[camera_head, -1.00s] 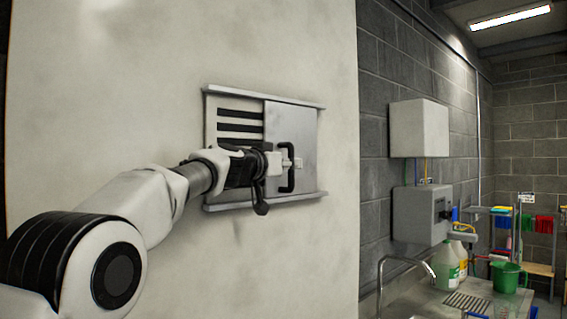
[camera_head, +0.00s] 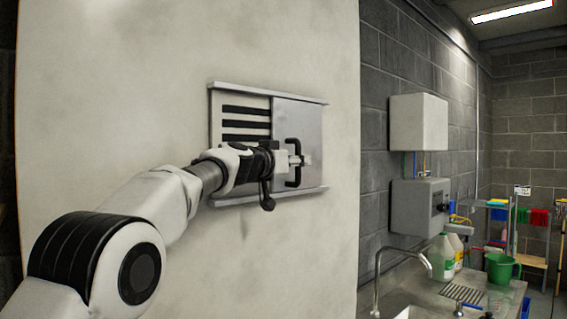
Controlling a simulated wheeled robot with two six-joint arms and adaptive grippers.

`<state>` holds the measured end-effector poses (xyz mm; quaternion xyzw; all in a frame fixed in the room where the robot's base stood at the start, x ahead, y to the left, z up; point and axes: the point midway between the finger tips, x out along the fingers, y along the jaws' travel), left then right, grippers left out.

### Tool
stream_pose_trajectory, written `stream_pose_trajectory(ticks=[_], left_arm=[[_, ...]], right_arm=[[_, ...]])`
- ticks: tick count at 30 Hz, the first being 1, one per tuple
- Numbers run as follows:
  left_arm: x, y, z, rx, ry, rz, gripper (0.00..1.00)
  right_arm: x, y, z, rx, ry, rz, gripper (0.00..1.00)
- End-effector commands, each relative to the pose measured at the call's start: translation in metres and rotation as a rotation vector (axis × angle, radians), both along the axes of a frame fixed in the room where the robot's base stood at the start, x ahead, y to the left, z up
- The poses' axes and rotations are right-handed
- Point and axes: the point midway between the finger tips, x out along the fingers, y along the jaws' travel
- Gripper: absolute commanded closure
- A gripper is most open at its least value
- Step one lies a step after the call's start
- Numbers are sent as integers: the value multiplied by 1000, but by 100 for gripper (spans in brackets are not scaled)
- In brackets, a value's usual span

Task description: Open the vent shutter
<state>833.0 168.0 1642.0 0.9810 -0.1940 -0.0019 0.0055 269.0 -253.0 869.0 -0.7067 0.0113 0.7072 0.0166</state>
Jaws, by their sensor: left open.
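The vent shutter (camera_head: 298,117) is a grey metal plate between an upper and a lower rail on the pale wall panel. It covers the right part of the vent. Several dark slots (camera_head: 245,124) of the vent show to its left. A black upright handle (camera_head: 293,177) is fixed on the shutter. My left gripper (camera_head: 303,160) is open, with its fingertips at the handle. It partly hides the handle's middle, and I cannot tell whether the fingers touch it. My left arm covers the vent's lower left part. My right gripper is not in view.
A sink with a tap (camera_head: 404,258) stands at the lower right, with bottles (camera_head: 441,259) and a green bucket (camera_head: 501,268) beside it. Grey boxes (camera_head: 419,122) hang on the dark block wall. The space before the panel, right of the vent, is clear.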

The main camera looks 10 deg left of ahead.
Motion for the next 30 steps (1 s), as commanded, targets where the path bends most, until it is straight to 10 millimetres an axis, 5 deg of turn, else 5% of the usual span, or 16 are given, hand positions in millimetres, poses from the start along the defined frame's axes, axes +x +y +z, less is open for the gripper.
stream_pose_trajectory(ticks=[16, 30], left_arm=[[-96, 41, 0, -4, 2, 2, 59], [-107, 45, -1, -1, 0, 2, 59]], right_arm=[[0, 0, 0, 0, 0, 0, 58], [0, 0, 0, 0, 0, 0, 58]])
